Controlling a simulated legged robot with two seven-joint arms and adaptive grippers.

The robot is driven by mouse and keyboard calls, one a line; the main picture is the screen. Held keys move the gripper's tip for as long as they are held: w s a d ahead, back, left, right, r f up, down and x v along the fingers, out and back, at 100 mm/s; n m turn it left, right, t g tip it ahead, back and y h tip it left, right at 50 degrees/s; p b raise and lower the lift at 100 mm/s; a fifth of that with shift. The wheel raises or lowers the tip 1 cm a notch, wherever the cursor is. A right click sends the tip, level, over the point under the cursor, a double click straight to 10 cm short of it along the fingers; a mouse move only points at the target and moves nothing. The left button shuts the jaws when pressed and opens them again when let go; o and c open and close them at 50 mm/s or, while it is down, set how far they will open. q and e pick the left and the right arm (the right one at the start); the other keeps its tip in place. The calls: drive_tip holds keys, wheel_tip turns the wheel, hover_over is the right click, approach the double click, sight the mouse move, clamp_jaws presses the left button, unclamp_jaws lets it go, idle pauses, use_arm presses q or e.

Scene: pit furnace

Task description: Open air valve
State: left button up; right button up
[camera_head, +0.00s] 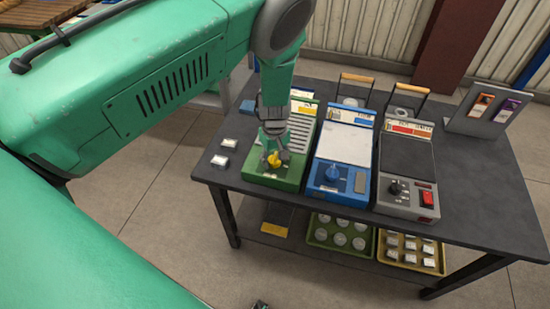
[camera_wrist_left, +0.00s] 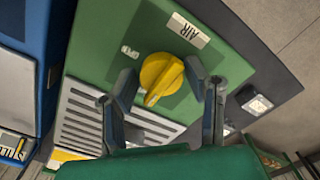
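The air valve is a yellow knob (camera_wrist_left: 161,78) on a green box (camera_wrist_left: 118,45) labelled AIR, seen in the left wrist view. In the head view the yellow knob (camera_head: 274,159) is on the front of the green box (camera_head: 262,179), at the left of the table. My left gripper (camera_wrist_left: 163,82) is open, with one finger on each side of the knob; I cannot tell whether the fingers touch it. In the head view my left gripper (camera_head: 272,150) points down over the knob and partly hides the box. My right gripper is not in view.
A blue box (camera_head: 333,178) with a blue knob and a grey box (camera_head: 408,192) with a black knob and red switch stand to the right on the dark table (camera_head: 473,190). Green (camera_head: 338,236) and yellow trays (camera_head: 408,250) sit on the shelf below. Small white-topped blocks lie at left.

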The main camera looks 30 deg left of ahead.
use_arm(q)
drive_tip(key=c, duration=0.6)
drive_tip(key=shift+o, duration=0.2)
drive_tip(key=shift+m, duration=0.3)
drive_tip(key=m, duration=0.3)
drive_tip(key=shift+b, duration=0.35)
drive_tip(key=m, duration=0.4)
drive_tip(key=m+b, duration=0.1)
drive_tip(key=m, duration=0.4)
drive_tip(key=shift+m, duration=0.3)
drive_tip(key=shift+w+r+m+b, duration=0.1)
drive_tip(key=shift+m+b, duration=0.2)
drive_tip(key=shift+m, duration=2)
